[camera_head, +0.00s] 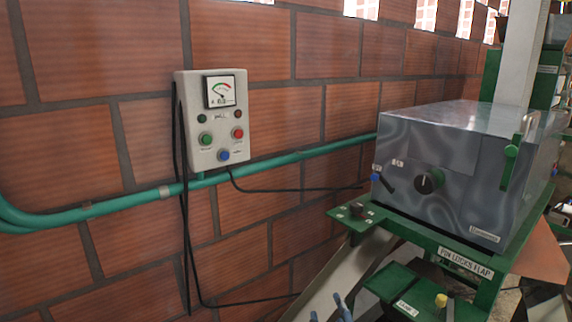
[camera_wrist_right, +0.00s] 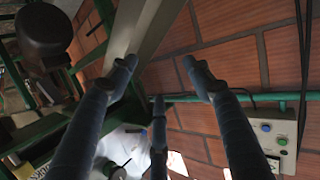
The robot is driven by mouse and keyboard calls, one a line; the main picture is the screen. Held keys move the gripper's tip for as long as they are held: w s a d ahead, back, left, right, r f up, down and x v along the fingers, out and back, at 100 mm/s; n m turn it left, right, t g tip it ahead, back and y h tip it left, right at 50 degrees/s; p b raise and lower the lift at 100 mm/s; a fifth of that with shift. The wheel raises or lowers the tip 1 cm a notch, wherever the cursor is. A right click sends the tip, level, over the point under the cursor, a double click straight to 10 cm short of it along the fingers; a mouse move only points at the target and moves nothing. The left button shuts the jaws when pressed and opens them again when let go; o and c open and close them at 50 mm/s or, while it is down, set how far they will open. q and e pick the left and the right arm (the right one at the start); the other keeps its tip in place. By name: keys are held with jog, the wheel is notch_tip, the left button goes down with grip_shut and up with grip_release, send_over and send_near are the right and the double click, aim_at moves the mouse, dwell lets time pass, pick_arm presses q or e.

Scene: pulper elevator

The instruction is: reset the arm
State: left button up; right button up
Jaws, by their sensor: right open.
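My right gripper (camera_head: 332,308) shows only its blue-grey fingertips at the bottom edge of the head view, in front of the slanted metal chute. In the right wrist view my right gripper (camera_wrist_right: 160,80) has its fingers spread apart, with nothing between them. The rest of the right arm is out of the head view. My left gripper is in neither view.
A grey control box (camera_head: 213,122) hangs on the brick wall, with a green pipe (camera_head: 270,163) behind it. A metal-cased machine (camera_head: 455,170) stands on a green frame (camera_head: 440,240) at right. A metal chute (camera_head: 345,275) slopes below it.

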jog(key=s+d+f+m+g+h, duration=0.1)
jog(key=s+d+f+g, duration=0.55)
jog(key=s+f, duration=0.6)
jog(key=s+d+f+g, duration=0.2)
jog(key=s, duration=0.8)
jog(key=s+d+f+g, duration=0.1)
jog(key=s+g, duration=0.2)
jog(key=s, duration=0.7)
notch_tip(320, 180, down, 26)
jog(key=s+g, duration=0.1)
jog(key=s, duration=0.1)
jog(key=s+d+f+g, duration=0.1)
jog(key=s+d+f, duration=0.2)
jog(key=s+f, duration=1.4)
jog(key=shift+d+n, duration=0.2)
jog(key=shift+n, duration=0.2)
jog(key=shift+s, duration=0.1)
